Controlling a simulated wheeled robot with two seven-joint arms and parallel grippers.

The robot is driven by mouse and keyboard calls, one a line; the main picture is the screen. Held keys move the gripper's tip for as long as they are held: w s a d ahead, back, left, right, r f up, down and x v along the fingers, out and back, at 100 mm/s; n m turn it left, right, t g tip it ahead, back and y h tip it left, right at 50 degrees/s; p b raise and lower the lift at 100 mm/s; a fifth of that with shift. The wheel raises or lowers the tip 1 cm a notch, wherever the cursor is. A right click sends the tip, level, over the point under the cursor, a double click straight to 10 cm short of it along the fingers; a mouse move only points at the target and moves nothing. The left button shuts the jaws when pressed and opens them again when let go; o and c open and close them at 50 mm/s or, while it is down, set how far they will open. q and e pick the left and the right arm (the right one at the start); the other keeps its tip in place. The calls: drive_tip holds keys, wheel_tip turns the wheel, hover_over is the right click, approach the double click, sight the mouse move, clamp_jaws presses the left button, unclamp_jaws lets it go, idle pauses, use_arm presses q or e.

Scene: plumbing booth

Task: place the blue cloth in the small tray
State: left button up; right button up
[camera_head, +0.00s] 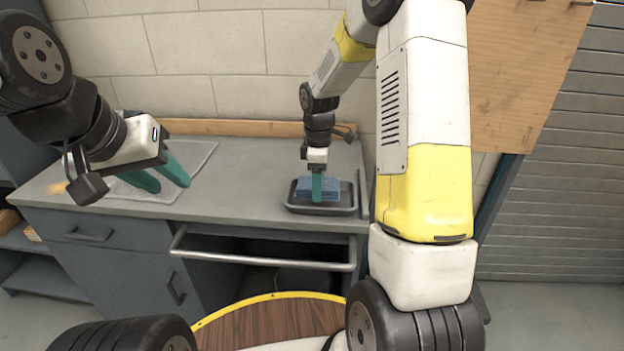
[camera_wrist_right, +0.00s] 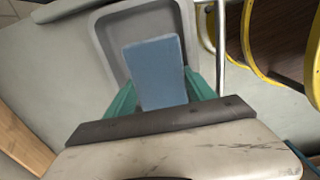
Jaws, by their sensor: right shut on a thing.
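The blue cloth (camera_head: 331,185) is a folded block over the small dark tray (camera_head: 337,210) on the counter. My right gripper (camera_head: 317,190) comes down from above and is shut on the cloth. In the right wrist view the cloth (camera_wrist_right: 155,72) lies between the green fingers of my right gripper (camera_wrist_right: 160,95), with the tray's grey rim (camera_wrist_right: 104,50) around and behind it. Whether the cloth touches the tray floor cannot be told. My left gripper (camera_head: 165,178) is open and empty, with its green fingers apart above the left part of the counter.
A light grey mat (camera_head: 195,160) lies on the counter under my left gripper. The grey counter (camera_head: 245,185) is clear between the mat and the tray. A metal rail (camera_head: 260,262) runs along the counter's front. A wooden strip and tiled wall stand behind.

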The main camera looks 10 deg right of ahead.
drive_tip(key=shift+w+d, duration=0.35)
drive_tip(key=shift+d, duration=0.1)
drive_tip(key=shift+w+d+f, duration=0.1)
drive_tip(key=shift+d+f, duration=0.05)
drive_tip(key=shift+f, duration=0.8)
drive_tip(key=shift+w+d+f, duration=0.1)
drive_tip(key=shift+f, duration=0.8)
drive_tip(key=o, duration=1)
drive_tip(key=shift+f, duration=0.15)
